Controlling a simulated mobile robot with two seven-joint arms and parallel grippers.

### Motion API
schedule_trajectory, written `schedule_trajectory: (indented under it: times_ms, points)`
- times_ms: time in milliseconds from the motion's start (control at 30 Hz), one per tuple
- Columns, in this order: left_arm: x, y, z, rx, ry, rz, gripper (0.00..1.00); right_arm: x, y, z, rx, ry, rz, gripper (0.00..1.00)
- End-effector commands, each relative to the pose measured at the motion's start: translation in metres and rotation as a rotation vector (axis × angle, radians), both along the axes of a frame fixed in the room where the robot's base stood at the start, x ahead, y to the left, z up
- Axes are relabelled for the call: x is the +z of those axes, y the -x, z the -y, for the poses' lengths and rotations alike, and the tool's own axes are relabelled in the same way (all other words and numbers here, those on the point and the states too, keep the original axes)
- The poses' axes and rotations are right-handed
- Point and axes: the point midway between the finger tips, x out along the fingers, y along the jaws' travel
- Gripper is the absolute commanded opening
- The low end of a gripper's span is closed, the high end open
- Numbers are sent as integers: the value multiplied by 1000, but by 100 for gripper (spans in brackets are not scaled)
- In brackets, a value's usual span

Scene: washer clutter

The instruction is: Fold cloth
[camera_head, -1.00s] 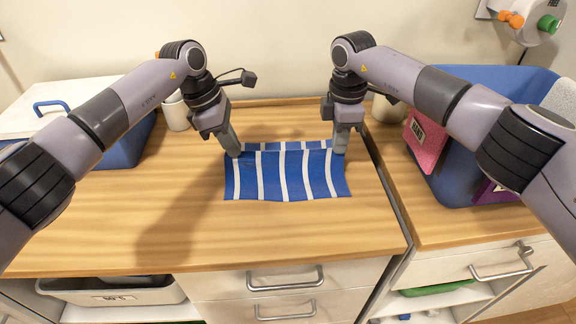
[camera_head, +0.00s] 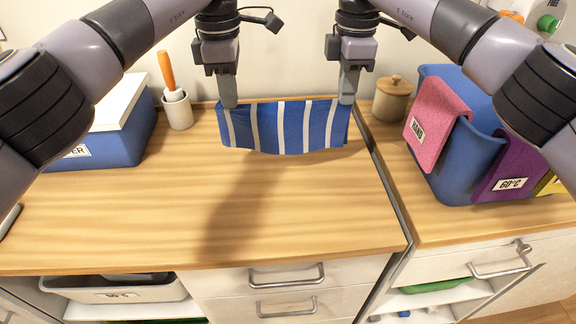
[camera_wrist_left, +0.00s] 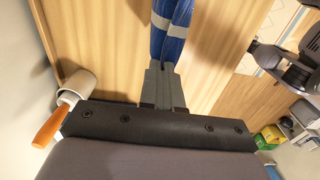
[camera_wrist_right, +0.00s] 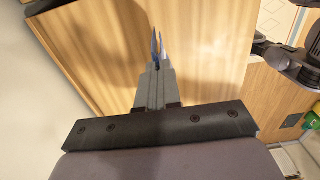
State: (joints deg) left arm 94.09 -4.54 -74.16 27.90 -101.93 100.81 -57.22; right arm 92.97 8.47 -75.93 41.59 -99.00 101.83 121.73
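A blue cloth with white stripes (camera_head: 285,128) hangs between my two grippers above the back of the wooden counter in the head view. My left gripper (camera_head: 229,103) is shut on its upper left corner. My right gripper (camera_head: 346,99) is shut on its upper right corner. In the left wrist view the cloth (camera_wrist_left: 172,30) runs out from the closed fingertips (camera_wrist_left: 163,68). In the right wrist view only a thin blue edge of the cloth (camera_wrist_right: 158,48) shows at the closed fingertips (camera_wrist_right: 154,70). I cannot tell whether its lower edge touches the counter.
A white-lidded blue box (camera_head: 105,135) and a cup with an orange-handled tool (camera_head: 178,108) stand at the left. A lidded pot (camera_head: 392,100) stands at the back right. A blue bin (camera_head: 470,150) with cloths over its rim is at the right. The counter's middle and front (camera_head: 270,215) are clear.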

Motion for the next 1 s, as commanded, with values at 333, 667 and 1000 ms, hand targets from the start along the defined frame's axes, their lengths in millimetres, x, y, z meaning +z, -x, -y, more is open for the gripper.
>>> schedule_trajectory:
  times_ms: [333,667,1000]
  points:
    - [0,0,0,0,-1,0,0,0,0,0,0,1,1,0]
    - [-28,-28,0,1,-3,124,0,-27,-28,0,-1,1,126,0]
    - [-40,-35,-1,-2,0,204,0,-40,-34,0,2,1,204,0]
